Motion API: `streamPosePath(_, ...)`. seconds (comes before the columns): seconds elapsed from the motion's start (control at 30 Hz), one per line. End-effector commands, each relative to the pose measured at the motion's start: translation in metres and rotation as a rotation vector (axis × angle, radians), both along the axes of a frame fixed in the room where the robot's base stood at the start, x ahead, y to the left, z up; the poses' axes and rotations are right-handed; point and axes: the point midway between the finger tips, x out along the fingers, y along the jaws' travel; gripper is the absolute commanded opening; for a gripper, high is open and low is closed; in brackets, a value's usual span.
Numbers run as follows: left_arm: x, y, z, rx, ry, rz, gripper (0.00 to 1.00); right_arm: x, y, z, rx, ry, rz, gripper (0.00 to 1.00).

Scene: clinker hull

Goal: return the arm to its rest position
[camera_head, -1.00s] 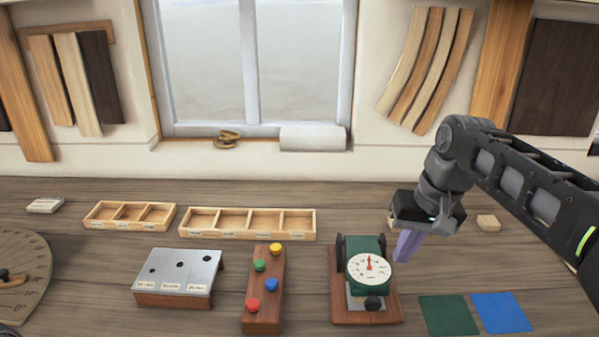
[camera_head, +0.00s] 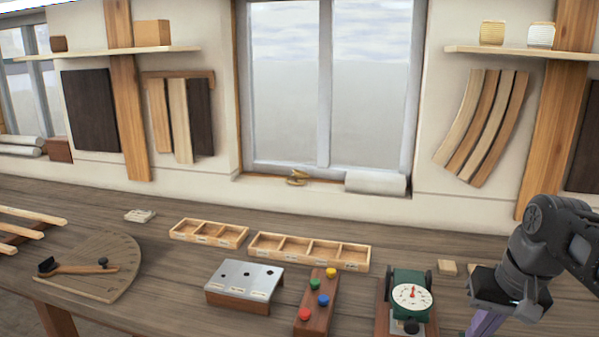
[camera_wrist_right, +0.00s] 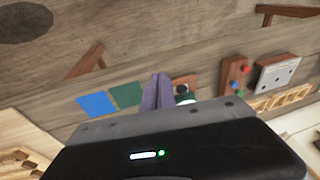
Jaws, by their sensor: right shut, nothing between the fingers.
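My right gripper (camera_head: 484,324) is at the lower right of the head view, its purple fingers partly cut off by the bottom edge. It appears just right of the green dial gauge (camera_head: 410,297). In the right wrist view the two purple fingers (camera_wrist_right: 157,92) are together with nothing between them. My right arm (camera_head: 545,240) comes in from the right edge. My left gripper and left arm are in neither view.
On the bench are a metal plate block (camera_head: 245,279), a board with coloured knobs (camera_head: 318,304), wooden compartment trays (camera_head: 310,250) and a protractor board (camera_head: 95,270). The wrist view shows blue (camera_wrist_right: 96,104) and green (camera_wrist_right: 126,95) squares. Bare bench lies between protractor and block.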

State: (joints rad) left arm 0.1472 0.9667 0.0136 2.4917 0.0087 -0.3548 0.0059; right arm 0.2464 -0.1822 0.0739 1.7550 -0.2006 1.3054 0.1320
Motion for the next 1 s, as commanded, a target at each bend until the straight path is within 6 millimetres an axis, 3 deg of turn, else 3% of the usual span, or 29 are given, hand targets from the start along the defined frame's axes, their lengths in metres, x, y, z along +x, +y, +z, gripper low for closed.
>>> streamPosePath(0.37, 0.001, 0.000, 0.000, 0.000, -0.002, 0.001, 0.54, 0.033, 0.028, -0.066, 0.037, 0.013, 0.056, 0.00)
streamPosePath(0.57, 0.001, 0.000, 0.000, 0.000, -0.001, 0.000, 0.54, 0.053, 0.058, -0.131, 0.075, 0.024, 0.099, 0.00)
streamPosePath(0.67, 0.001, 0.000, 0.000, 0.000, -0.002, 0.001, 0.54, 0.059, 0.081, -0.177, 0.103, 0.032, 0.124, 0.00)
streamPosePath(0.77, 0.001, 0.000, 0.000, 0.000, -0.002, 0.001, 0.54, 0.056, 0.114, -0.238, 0.139, 0.048, 0.153, 0.00)
streamPosePath(0.87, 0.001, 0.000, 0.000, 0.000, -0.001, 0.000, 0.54, 0.037, 0.155, -0.308, 0.180, 0.069, 0.174, 0.00)
streamPosePath(1.0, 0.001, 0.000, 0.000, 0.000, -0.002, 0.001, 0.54, -0.018, 0.209, -0.394, 0.225, 0.100, 0.190, 0.00)
